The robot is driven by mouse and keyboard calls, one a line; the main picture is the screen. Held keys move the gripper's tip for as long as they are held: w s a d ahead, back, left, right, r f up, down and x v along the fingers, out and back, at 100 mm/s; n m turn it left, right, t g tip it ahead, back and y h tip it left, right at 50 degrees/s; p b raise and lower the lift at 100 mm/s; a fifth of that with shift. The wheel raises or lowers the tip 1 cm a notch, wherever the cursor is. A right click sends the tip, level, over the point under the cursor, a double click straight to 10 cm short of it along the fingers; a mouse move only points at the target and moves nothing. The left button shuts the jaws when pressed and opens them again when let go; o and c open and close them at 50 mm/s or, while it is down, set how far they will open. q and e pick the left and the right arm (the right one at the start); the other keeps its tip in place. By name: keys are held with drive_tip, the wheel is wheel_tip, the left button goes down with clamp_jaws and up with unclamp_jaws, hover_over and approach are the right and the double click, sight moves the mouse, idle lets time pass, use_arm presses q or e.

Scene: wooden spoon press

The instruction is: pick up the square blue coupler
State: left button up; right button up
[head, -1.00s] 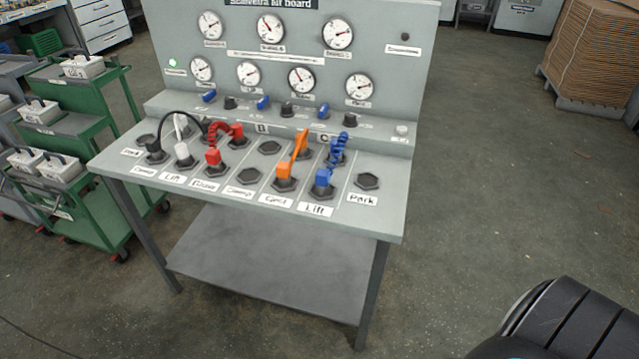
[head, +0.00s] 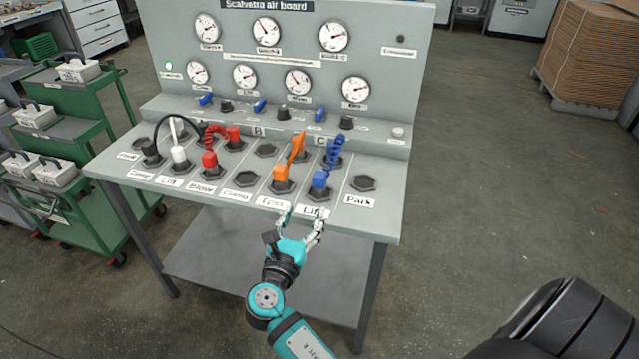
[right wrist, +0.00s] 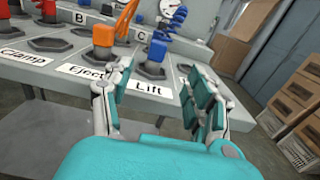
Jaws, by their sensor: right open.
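The square blue coupler (head: 319,180) sits on the front socket above the "Lift" label (head: 312,211), with a blue coiled hose (head: 335,150) running back from it to a rear socket. In the right wrist view the blue coupler (right wrist: 157,50) is straight beyond my fingers, touching neither. My right gripper (head: 303,213) is open and empty at the bench's front edge, just short of the coupler. In the right wrist view its fingers (right wrist: 157,82) stand either side of the "Lift" label. My left gripper is not in view.
An orange coupler (head: 281,173) stands close on the left, with red (head: 209,159) and white (head: 180,154) ones further left. An empty hexagonal socket (head: 364,183) marked "Park" is on the right. The gauge panel (head: 300,55) rises behind.

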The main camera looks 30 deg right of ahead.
sight(318, 181)
drive_tip(key=x, duration=0.9)
drive_tip(key=shift+p+x, duration=0.45)
drive_tip(key=shift+x, duration=2.3)
drive_tip(key=shift+w+a, duration=0.1)
drive_tip(key=shift+a, duration=0.05)
drive_tip(key=shift+c, duration=0.4)
clamp_jaws()
